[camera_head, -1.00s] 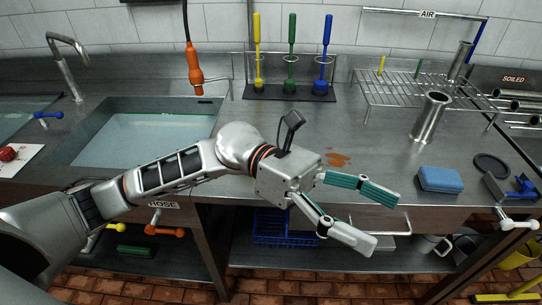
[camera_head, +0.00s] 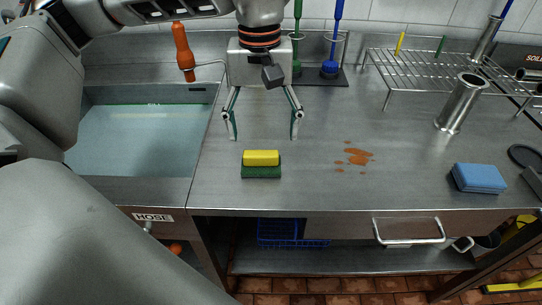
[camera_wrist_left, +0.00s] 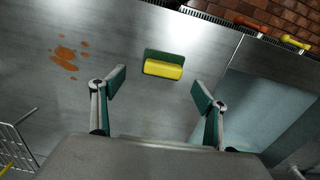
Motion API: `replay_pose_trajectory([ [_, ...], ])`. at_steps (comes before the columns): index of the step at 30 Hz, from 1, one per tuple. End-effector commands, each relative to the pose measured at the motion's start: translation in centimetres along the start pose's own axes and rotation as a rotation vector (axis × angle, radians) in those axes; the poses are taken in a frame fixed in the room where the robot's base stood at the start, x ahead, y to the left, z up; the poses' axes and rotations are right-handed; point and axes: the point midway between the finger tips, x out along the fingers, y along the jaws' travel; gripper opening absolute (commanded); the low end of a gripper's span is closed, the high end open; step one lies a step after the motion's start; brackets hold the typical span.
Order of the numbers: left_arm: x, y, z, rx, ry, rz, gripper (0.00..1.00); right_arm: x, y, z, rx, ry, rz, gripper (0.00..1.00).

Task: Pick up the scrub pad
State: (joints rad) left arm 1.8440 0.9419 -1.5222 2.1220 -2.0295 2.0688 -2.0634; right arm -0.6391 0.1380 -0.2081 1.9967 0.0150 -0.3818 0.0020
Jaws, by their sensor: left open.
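The scrub pad (camera_head: 261,165) is a small block with a yellow top and a dark green base. It lies on the steel counter, close to the sink's right side. My left gripper (camera_head: 263,137) points down over the counter with its two fingers spread wide, and the pad sits just beyond the fingertips toward the counter's front edge. In the left wrist view the pad (camera_wrist_left: 163,67) shows ahead of and between the open fingers (camera_wrist_left: 158,88), touching neither. My right gripper does not show.
An orange-brown stain (camera_head: 356,156) and a blue sponge (camera_head: 478,178) lie on the counter to the right. A steel cylinder (camera_head: 461,103) stands by a wire rack (camera_head: 420,66). The sink (camera_head: 140,140) is at left. The counter around the pad is clear.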

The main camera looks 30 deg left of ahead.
Motion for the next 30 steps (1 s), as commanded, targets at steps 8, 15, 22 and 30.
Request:
replay_pose_trajectory([
  [8, 1.8, -0.6, -0.6, -0.001, 0.018, -0.013, 0.74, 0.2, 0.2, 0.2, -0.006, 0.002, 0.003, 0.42],
  [15, 3.7, -0.8, -0.5, 0.000, 0.017, -0.012, 0.74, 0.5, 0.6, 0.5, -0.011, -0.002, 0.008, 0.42],
  [22, 7.0, -1.0, -0.4, -0.001, 0.015, -0.013, 0.74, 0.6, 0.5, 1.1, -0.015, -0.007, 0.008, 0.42],
  [30, 7.5, -0.9, -0.5, -0.001, 0.019, -0.009, 0.74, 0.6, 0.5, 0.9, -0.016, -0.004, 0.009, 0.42],
])
